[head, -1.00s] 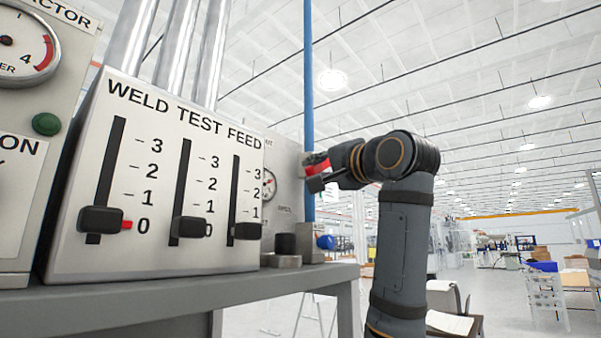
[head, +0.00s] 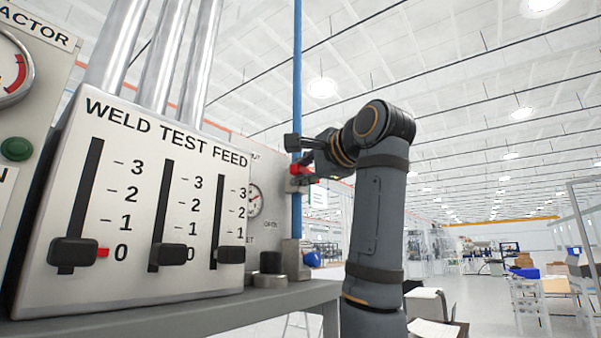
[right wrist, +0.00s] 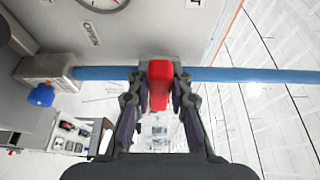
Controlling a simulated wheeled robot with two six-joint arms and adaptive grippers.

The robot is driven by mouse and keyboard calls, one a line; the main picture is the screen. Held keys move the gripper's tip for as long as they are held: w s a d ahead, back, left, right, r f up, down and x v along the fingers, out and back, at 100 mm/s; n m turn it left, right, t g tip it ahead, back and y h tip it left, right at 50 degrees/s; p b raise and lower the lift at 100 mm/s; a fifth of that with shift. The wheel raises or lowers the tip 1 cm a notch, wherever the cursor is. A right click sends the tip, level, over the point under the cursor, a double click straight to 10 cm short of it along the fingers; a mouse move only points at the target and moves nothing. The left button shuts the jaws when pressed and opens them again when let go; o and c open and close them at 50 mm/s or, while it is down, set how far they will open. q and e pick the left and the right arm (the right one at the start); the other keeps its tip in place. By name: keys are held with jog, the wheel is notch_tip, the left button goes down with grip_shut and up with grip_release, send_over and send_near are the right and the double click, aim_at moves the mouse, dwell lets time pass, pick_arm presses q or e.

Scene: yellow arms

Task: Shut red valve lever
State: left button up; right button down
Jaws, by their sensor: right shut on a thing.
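The red valve lever (head: 301,170) is on the vertical blue pipe (head: 297,90), right of the slider panel. It also shows in the right wrist view (right wrist: 160,84), lying between the two fingers and crossing the pipe, pointing away from it. My right gripper (head: 296,160) is at the lever, its dark fingers on either side of it; in the right wrist view my gripper (right wrist: 159,98) is shut on it. The fingers partly hide the lever and its valve body in the head view. My left gripper is not in view.
The "WELD TEST FEED" panel (head: 130,278) with three black sliders stands on a grey bench (head: 180,318). A round gauge (head: 254,200) is behind it. A blue knob (head: 312,259) sits low beside the pipe. Open floor lies to the right.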

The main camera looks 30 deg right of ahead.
dwell(0.3)
jog(key=c, duration=1.2)
grip_release()
jog(key=shift+d, duration=0.1)
jog(key=s, duration=0.7)
jog(key=shift+s+a, duration=0.2)
jog(key=shift+s, duration=0.1)
jog(key=shift+w, duration=0.1)
